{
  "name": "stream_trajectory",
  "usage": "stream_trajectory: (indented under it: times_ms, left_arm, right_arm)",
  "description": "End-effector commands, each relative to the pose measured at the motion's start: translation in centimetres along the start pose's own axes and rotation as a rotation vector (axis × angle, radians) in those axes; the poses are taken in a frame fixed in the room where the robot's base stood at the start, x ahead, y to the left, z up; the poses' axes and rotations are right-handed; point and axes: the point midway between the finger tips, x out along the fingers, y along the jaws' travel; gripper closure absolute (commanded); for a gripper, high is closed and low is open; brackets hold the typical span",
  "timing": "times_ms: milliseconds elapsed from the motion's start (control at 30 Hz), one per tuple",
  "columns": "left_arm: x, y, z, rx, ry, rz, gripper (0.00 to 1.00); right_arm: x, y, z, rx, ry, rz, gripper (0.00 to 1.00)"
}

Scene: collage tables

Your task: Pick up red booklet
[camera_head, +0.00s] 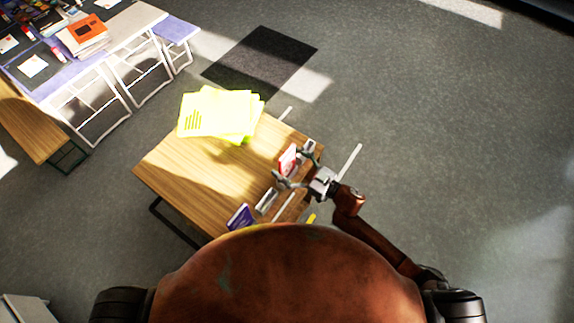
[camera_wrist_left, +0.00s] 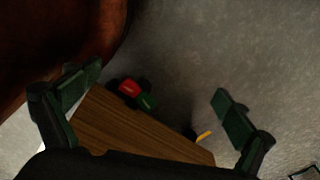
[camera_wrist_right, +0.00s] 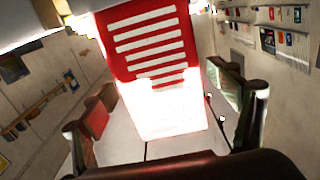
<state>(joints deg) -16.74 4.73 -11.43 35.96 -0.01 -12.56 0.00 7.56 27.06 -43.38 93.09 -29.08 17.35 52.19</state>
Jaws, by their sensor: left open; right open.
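The red booklet (camera_head: 287,159) stands upright near the right edge of the wooden table. In the right wrist view the red booklet (camera_wrist_right: 145,40) has white stripes, and its lower part is washed out by glare. My right gripper (camera_head: 292,167) is open, with its fingers to either side of the booklet. In the right wrist view the gripper (camera_wrist_right: 161,92) shows gaps between the booklet and both fingers. My left gripper (camera_wrist_left: 152,98) is open and empty in the left wrist view; it is not seen in the head view.
The wooden table (camera_head: 185,168) holds yellow sheets (camera_head: 213,115) and a purple booklet (camera_head: 240,217). A long table (camera_head: 75,73) with papers stands at upper left. Floor to the right is clear.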

Motion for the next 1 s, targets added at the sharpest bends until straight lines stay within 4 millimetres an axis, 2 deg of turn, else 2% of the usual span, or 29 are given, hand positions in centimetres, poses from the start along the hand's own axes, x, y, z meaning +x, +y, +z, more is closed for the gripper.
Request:
stream_trajectory:
  times_ms: [100, 433, 800, 1000]
  left_arm:
    - [0.0, 0.1, 0.0, 0.0, 0.0, 0.001, 0.0]
    - [0.0, 0.4, 1.4, -0.004, -0.018, 0.004, 0.0]
    - [0.0, 0.4, 1.5, -0.004, -0.019, 0.004, 0.0]
    - [0.0, 0.4, 1.3, -0.003, -0.017, 0.004, 0.0]
  right_arm:
    - [-0.1, 0.0, 0.0, 0.0, 0.0, 0.001, 0.18]
    - [-0.1, 0.0, 0.0, 0.0, 0.0, 0.001, 0.41]
    - [-0.1, 0.0, 0.0, 0.0, 0.0, 0.001, 0.66]
    - [-0.1, 0.0, 0.0, 0.0, 0.001, 0.001, 0.67]
